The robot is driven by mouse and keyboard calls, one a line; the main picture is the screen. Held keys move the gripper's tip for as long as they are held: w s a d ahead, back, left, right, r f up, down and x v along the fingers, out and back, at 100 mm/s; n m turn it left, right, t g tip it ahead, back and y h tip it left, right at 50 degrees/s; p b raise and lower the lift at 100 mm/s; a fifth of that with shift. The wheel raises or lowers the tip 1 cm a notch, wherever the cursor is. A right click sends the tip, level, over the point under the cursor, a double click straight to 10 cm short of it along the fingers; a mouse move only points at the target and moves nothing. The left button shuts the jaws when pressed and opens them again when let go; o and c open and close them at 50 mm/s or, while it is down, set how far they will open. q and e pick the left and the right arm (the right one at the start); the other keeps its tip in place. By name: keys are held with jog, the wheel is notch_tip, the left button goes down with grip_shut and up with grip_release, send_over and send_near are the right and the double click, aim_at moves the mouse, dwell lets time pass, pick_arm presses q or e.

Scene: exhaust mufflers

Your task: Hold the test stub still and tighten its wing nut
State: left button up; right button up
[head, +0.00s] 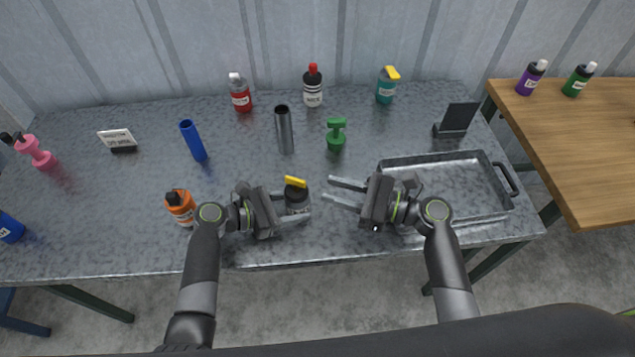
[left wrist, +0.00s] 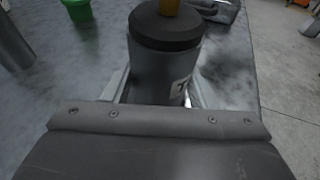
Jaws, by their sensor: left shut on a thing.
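The test stub (head: 297,200) is a short grey cylinder with a black top and a yellow wing nut (head: 295,182). It stands upright near the front middle of the metal table. My left gripper (head: 304,207) is shut around its body from the left. In the left wrist view the stub (left wrist: 160,75) sits between the fingers, with part of a label showing; the wing nut (left wrist: 170,7) is cut off by the top edge. My right gripper (head: 328,189) is open and empty just right of the stub, fingers pointing at it, apart from it.
An orange bottle (head: 181,206) stands close by my left arm. A metal tray (head: 445,160) lies beside my right gripper. Behind the stub stand a dark metal tube (head: 284,130), a green object (head: 336,134) and several bottles. The table's front edge is close.

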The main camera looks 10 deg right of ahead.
aim_at(295, 183)
jog(key=shift+s+d, duration=0.15)
jog(key=shift+d, duration=0.25)
jog(key=x, duration=1)
jog(key=shift+a+f, duration=0.2)
jog(key=shift+f, duration=0.1)
grip_shut()
